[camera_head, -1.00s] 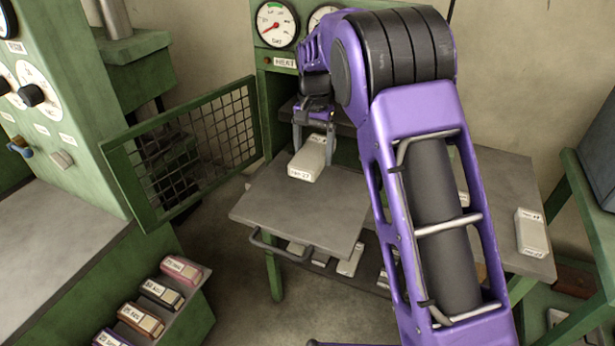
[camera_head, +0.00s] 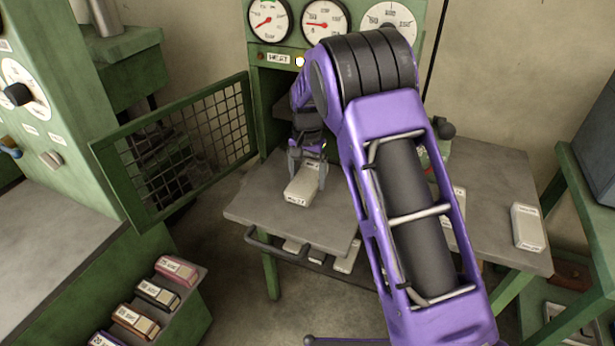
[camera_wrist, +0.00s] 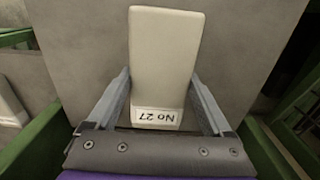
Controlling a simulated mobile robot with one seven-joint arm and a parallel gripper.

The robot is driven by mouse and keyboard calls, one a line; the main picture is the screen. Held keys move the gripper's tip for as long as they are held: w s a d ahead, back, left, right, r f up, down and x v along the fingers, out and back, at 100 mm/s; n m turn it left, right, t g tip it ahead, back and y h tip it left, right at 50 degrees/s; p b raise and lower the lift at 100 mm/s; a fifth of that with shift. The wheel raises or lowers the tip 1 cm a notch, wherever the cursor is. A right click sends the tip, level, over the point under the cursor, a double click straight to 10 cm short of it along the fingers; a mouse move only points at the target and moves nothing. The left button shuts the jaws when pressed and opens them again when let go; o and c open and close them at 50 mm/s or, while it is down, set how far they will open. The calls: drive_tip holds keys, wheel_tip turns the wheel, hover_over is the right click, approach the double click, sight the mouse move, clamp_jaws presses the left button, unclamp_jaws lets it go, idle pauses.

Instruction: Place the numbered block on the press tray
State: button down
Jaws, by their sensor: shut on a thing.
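The cream numbered block (camera_head: 301,188), labelled "No 27", is at the grey press tray (camera_head: 265,212). In the head view it lies flat over the rear middle of the tray; I cannot tell whether it touches the surface. My gripper (camera_head: 307,160) is above it, with its fingers on both sides of the block's rear part. In the wrist view the block (camera_wrist: 165,65) stretches away between the two fingers (camera_wrist: 160,105), label end nearest the wrist. The tray surface (camera_wrist: 90,50) shows behind it. My gripper is shut on the block.
The green mesh gate (camera_head: 180,150) stands open left of the tray. The press panel with gauges (camera_head: 325,18) rises behind. Another pale block (camera_head: 527,227) lies on the right table (camera_head: 495,200); several more lie below the tray. A rack of labelled blocks (camera_head: 158,293) is at lower left.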

sight(308, 176)
drive_tip(key=shift+f, duration=0.1)
unclamp_jaws()
wheel_tip(308, 176, up, 12)
drive_tip(key=shift+p, duration=0.35)
drive_tip(key=shift+r, duration=0.2)
